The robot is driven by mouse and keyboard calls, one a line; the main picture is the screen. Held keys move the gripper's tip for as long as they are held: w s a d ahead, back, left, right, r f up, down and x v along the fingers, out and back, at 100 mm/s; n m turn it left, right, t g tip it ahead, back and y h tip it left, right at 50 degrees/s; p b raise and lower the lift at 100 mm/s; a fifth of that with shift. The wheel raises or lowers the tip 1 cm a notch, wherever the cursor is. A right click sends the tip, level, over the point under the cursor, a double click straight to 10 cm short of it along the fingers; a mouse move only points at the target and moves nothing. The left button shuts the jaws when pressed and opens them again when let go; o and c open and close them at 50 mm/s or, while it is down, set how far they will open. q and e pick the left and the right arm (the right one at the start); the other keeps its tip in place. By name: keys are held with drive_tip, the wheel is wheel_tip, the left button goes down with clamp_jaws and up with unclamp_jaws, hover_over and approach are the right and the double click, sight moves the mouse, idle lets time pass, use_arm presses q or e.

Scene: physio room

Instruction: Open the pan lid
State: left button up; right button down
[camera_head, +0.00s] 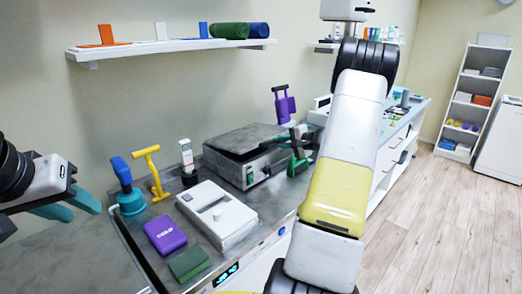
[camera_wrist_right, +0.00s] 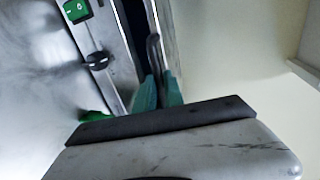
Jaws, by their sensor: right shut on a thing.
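The pan is a grey steel appliance (camera_head: 262,165) with a green switch and black knob on its front. My right gripper (camera_wrist_right: 160,92) is shut around a thin grey bar, seemingly the lid handle (camera_wrist_right: 153,50). My left gripper (camera_head: 85,213) is open and empty at the far left, away from the pan.
A white device (camera_head: 217,215), purple box (camera_head: 165,234), dark green block (camera_head: 189,263), teal tool (camera_head: 130,200) and yellow tool (camera_head: 156,175) stand left of the pan. A green tool (camera_head: 299,163) is at its right. A wall shelf (camera_head: 170,47) hangs above.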

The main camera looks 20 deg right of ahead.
wheel_tip(320, 180, up, 9)
drive_tip(key=w+a, duration=0.1)
drive_tip(key=w, duration=0.2)
drive_tip(key=w+a+r, duration=0.4)
drive_tip(key=w+r, duration=0.3)
drive_tip(key=w, duration=0.3)
drive_tip(key=w+a+r, duration=0.4)
drive_tip(key=w+r, duration=0.4)
drive_tip(key=w, duration=0.2)
drive_tip(key=shift+w+a+r, duration=0.15)
drive_tip(key=shift+a+r, duration=0.05)
drive_tip(key=shift+a, duration=0.15)
drive_tip(key=shift+r, duration=0.1)
drive_tip(key=c, duration=1.5)
unclamp_jaws()
drive_tip(key=shift+o, duration=0.2)
drive_tip(key=shift+d+f, duration=0.1)
drive_tip(key=shift+f, duration=0.2)
drive_tip(key=v, duration=0.8)
